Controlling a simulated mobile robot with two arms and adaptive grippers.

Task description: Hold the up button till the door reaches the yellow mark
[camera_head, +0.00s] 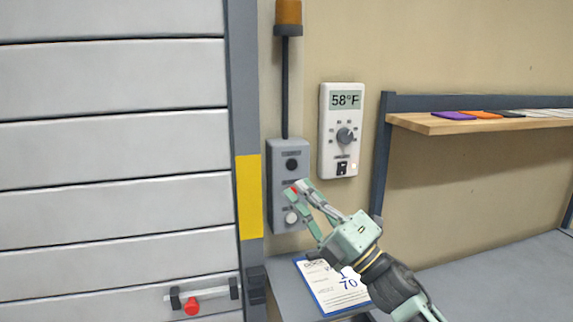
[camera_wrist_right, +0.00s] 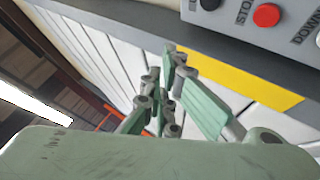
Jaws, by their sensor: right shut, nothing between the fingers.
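The grey button box (camera_head: 288,152) is on the wall right of the door frame. It has a black upper button (camera_head: 292,165), a red middle button and a white lower button (camera_head: 291,217). My right gripper (camera_head: 297,189) is shut and empty, its fingertips in front of the middle of the box, partly hiding the red button. I cannot tell whether they touch it. In the right wrist view the red STOP button (camera_wrist_right: 266,15) is right of the fingers. The slatted door (camera_head: 110,150) fills the left; its bottom edge is out of view. The yellow mark (camera_head: 249,197) is on the frame.
A thermostat (camera_head: 339,105) reading 58°F is right of the box, and an amber lamp (camera_head: 288,12) is above it. A clipboard (camera_head: 318,285) lies on the grey counter below. A wooden shelf (camera_head: 440,124) juts out at the right. The door has a red-knobbed latch (camera_head: 192,307).

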